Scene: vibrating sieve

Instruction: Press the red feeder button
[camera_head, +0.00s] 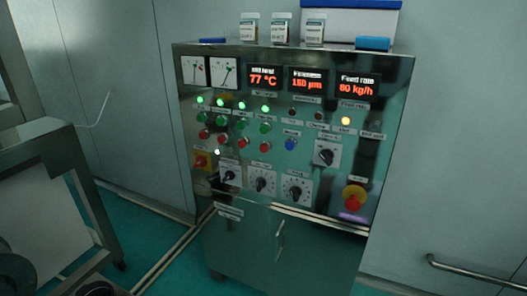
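The steel control cabinet (389,190) stands in the middle of the head view, its panel facing me at a slant. A row of red buttons crosses the panel's left half, under green ones. They are a leftmost red button (203,134), a second (222,139), a third (243,143) and a rightmost (265,147). The labels are too small to read, so I cannot tell which is the feeder's. A large red mushroom button (354,201) on a yellow base sits at lower right. Neither gripper is in view.
A blue button (290,144) sits right of the red row, with rotary knobs (263,184) below. Lit displays (307,79) and dials (223,72) are above. Small jars (282,28) stand on top. A metal frame (40,140) is at left; a wall rail (475,270) at right.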

